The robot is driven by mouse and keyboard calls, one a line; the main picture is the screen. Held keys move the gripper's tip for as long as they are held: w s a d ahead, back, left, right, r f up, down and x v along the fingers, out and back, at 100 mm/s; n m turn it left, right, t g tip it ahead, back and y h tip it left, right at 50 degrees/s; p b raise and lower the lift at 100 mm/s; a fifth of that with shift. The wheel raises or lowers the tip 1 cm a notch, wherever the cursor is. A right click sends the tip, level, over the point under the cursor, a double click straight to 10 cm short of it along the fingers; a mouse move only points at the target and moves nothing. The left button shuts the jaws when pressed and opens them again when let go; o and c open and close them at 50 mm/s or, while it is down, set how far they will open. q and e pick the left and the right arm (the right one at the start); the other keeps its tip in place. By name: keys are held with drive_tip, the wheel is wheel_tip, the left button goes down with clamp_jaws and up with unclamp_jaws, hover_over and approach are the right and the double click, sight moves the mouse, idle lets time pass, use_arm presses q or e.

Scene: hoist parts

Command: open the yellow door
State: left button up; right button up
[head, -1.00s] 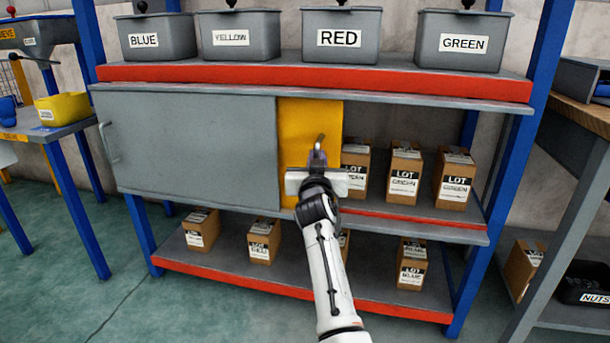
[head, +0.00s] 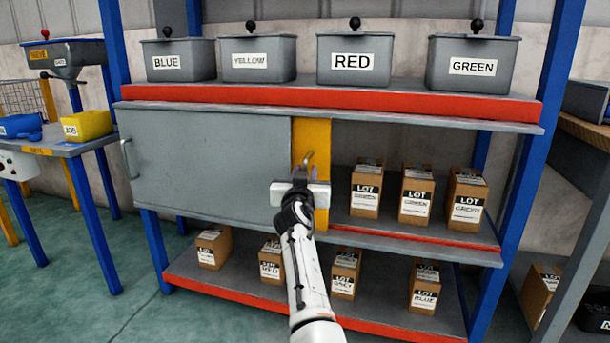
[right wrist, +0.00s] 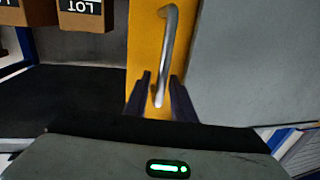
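The yellow door (head: 311,140) is a narrow upright strip in the middle shelf bay, partly hidden behind the grey door (head: 210,165) on its left. Its bent metal handle (right wrist: 168,45) stands out from the yellow face in the right wrist view. My right gripper (head: 304,172) is at the handle in the head view. My left gripper is not in view.
Right of the yellow door the bay is open, with several LOT boxes (head: 416,195). More boxes (head: 345,275) stand on the lower shelf. Grey labelled bins (head: 353,60) line the top shelf. Blue posts (head: 535,150) bound the rack.

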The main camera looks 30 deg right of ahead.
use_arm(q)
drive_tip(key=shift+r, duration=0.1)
